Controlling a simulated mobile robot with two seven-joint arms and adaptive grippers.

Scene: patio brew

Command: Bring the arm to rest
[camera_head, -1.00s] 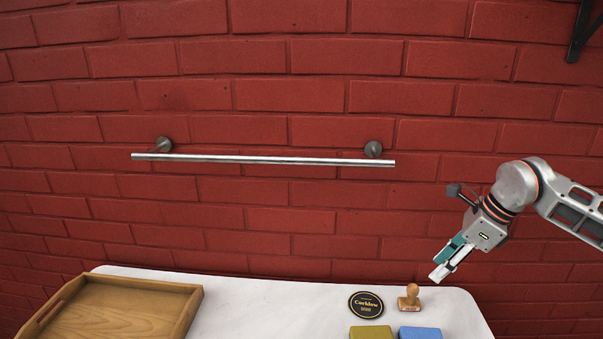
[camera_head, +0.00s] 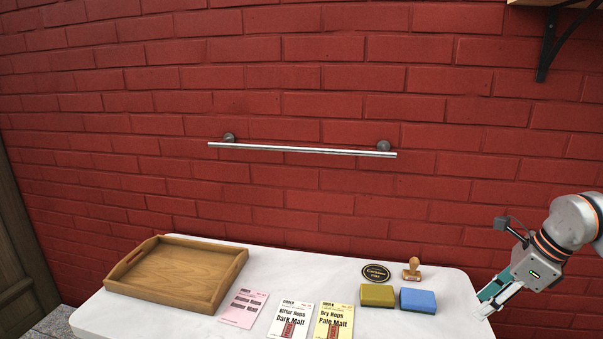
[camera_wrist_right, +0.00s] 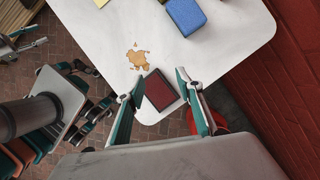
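My right gripper (camera_head: 488,303) comes in from the right in the head view, off the right end of the white table (camera_head: 258,258), pointing down and left. In the right wrist view its two teal-and-grey fingers (camera_wrist_right: 160,84) stand apart. A dark red rectangular pad (camera_wrist_right: 160,90) shows between them, by the table edge; it appears to lie on the table below, not gripped. My left gripper does not show in the head view.
The table holds a wooden tray (camera_head: 124,268), several seed-type cards, a yellow-green sponge (camera_head: 377,295), a blue sponge (camera_head: 418,300), a round black coaster (camera_head: 376,274) and a wooden stamp (camera_head: 412,269). A brown stain (camera_wrist_right: 137,59) marks it. A metal rail (camera_head: 300,150) crosses the brick wall.

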